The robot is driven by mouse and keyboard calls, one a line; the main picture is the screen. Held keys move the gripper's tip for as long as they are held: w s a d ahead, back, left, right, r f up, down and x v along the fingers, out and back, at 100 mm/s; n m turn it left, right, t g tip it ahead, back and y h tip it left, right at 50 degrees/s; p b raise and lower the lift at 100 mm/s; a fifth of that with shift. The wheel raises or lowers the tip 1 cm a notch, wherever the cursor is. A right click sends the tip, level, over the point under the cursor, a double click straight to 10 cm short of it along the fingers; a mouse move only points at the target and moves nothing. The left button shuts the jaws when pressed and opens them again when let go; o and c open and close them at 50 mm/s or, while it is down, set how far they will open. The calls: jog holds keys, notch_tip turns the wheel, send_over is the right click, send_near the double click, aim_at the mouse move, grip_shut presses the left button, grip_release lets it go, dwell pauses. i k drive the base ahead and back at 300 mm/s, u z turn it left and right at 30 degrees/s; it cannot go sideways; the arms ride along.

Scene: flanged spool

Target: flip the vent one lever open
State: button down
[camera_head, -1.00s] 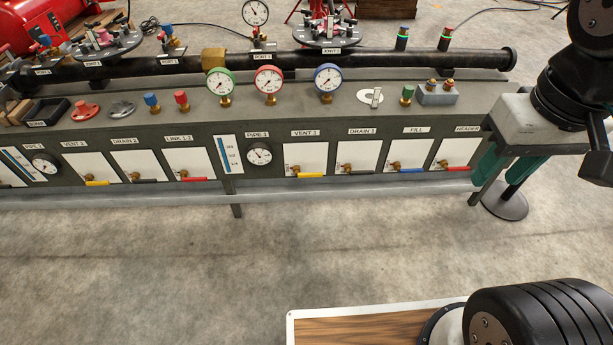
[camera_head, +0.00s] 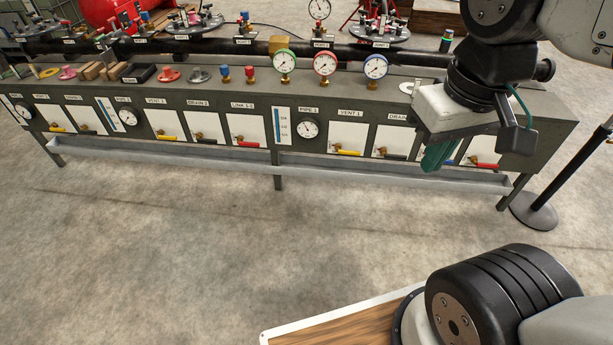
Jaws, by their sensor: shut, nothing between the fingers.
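The vent one lever (camera_head: 350,153) has a yellow handle on a small brass valve, at the bottom of the white panel under the label VENT 1 (camera_head: 350,113). The handle lies about level, pointing right. My gripper (camera_head: 437,158) has teal fingers, shut and empty, hanging under a pale grey body. It is to the right of the lever and apart from it, in front of the drain and fill panels, hiding part of them. The lever itself is in clear view.
A black-handled drain lever (camera_head: 390,155) is just right of the vent one lever. A gauge (camera_head: 308,129) is to its left. A grey ledge (camera_head: 330,173) runs below the panels. A red-handled lever (camera_head: 482,164) is right of my gripper. The floor in front is clear.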

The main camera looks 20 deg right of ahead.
aim_at(337, 146)
jog(key=u, duration=0.15)
jog(key=k, duration=0.2)
jog(key=u, duration=0.9)
jog(key=i, duration=1.4)
jog(key=z, duration=0.65)
jog(key=i, duration=0.65)
jog(key=z, duration=0.75)
